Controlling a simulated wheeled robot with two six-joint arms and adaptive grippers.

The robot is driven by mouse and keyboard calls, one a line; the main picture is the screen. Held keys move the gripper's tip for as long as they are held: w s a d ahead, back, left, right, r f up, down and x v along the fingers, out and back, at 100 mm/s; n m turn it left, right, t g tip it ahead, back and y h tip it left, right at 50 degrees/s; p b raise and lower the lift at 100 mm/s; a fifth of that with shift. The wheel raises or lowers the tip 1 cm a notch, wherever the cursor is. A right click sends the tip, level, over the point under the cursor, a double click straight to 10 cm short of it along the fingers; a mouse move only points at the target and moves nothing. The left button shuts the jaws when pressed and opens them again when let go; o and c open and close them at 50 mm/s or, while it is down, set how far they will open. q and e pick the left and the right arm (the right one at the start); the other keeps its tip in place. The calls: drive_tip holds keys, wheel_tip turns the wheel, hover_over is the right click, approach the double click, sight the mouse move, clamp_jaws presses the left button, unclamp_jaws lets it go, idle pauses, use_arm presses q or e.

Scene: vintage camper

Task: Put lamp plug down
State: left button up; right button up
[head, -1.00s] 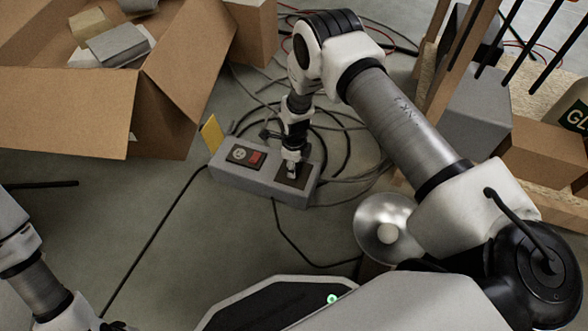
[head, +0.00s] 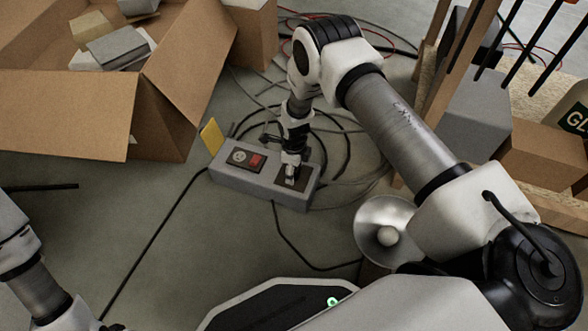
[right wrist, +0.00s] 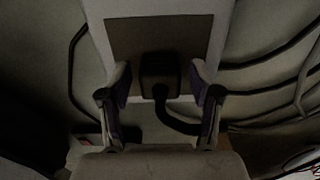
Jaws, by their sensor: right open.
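The lamp plug (right wrist: 160,76) is a small dark block with a thick black cord in the right wrist view. It is on or just over the dark panel (right wrist: 190,36) of a grey box; I cannot tell whether it touches. My right gripper (right wrist: 162,84) is open, with one finger on each side of the plug and a gap on both sides. In the head view the right gripper (head: 291,175) points down at the right end of the grey box (head: 240,181) and hides most of the plug. My left gripper is not clearly visible; only its arm shows at the lower left.
The grey box has a socket, a red switch and a yellow tag (head: 212,136). A round metal lamp (head: 384,229) stands at its lower right. An open cardboard box (head: 70,110) is at the upper left. Loose cables (head: 345,150) lie behind.

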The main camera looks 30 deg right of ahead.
wheel_tip(320, 180, up, 13)
drive_tip(key=p, duration=0.6)
drive_tip(key=s+a+f+n, duration=0.1)
drive_tip(key=s+f+n, duration=0.1)
drive_tip(key=s+n, duration=0.55)
drive_tip(key=s+a+f+n, duration=0.1)
drive_tip(key=s+f+n, duration=0.2)
drive_tip(key=s+n, duration=0.5)
drive_tip(key=s+r+n, duration=0.3)
drive_tip(key=s+n, duration=0.8)
drive_tip(key=s, duration=0.3)
drive_tip(key=shift+s+r+n, duration=0.2)
drive_tip(key=shift+r+n, duration=0.1)
drive_tip(key=shift+n, duration=0.05)
